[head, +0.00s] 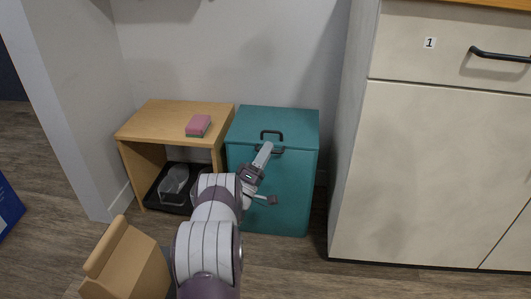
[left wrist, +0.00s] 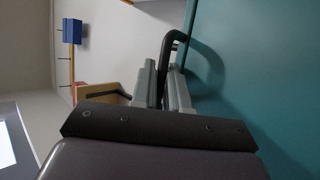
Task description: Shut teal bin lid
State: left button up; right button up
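The teal bin (head: 265,190) stands between a wooden shelf and a white cabinet. Its teal lid (head: 290,119) looks flat and level on top, with a black handle (head: 272,133) standing on it. A second black handle (head: 278,150) is on the upper front face, partly hidden by my gripper. My left gripper (head: 266,148) is at that front handle, fingers pointing up. In the left wrist view a black handle (left wrist: 177,38) passes between my gripper fingers (left wrist: 165,75), which look closed on it, beside the teal face (left wrist: 265,80). My right gripper is out of view.
The wooden shelf (head: 160,118) is left of the bin, with a pink and green sponge (head: 198,125) on top and a black tray (head: 155,192) below. The cabinet (head: 430,170) is close on the right. A tan carton-like object (head: 130,265) is at front left.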

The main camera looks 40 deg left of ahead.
pick_arm(q)
jog(key=shift+s+f+p, duration=0.4)
jog(key=shift+f+p, duration=0.05)
jog(key=shift+f, duration=0.2)
jog(key=shift+o, duration=0.4)
jog(key=p+v, duration=0.1)
jog(key=v, duration=0.1)
jog(key=d+p+v, duration=0.1)
jog(key=p+v, duration=0.1)
jog(key=shift+s, duration=0.1)
jog(key=s+f, duration=0.1)
jog(key=s+a+f, duration=0.1)
jog(key=shift+s+a+f+n, duration=0.1)
jog(key=shift+s+f+n, duration=0.15)
jog(key=shift+n, duration=0.05)
jog(key=shift+c, duration=0.4)
jog(key=s, duration=0.2)
jog(key=s+f+p, duration=0.1)
jog(key=shift+s+f, duration=0.25)
jog(key=shift+s, duration=0.15)
jog(key=shift+w, duration=0.15)
